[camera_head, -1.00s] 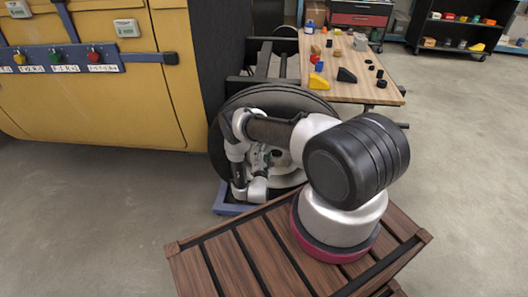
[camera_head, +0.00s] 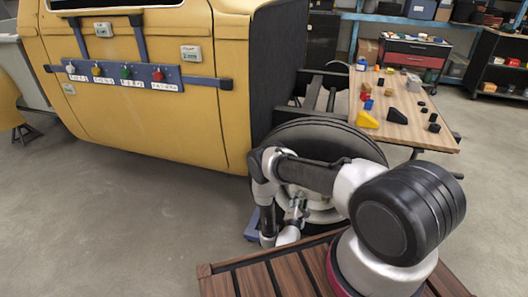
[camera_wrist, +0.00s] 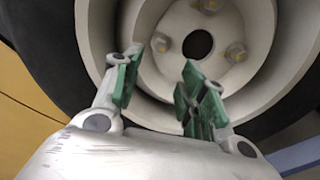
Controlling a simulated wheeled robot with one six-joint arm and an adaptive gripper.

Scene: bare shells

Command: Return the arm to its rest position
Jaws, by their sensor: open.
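My arm reaches out from its base on the slatted wooden deck and folds down at the far end. My gripper (camera_wrist: 158,85) is open and empty in the wrist view, with green pads on its two fingers. It faces the pale rim of a wheel (camera_wrist: 258,75), and I cannot tell the exact gap to it. In the head view my gripper (camera_head: 296,212) is small and in front of the same wheel (camera_head: 335,140), which my arm partly hides.
A yellow vehicle body (camera_head: 150,120) with a blue switch panel (camera_head: 125,76) stands at left. A wooden table (camera_head: 440,133) with small blocks is behind the wheel at right. A dark shelf (camera_head: 505,65) stands at the far right. Grey floor (camera_head: 110,220) is clear at left.

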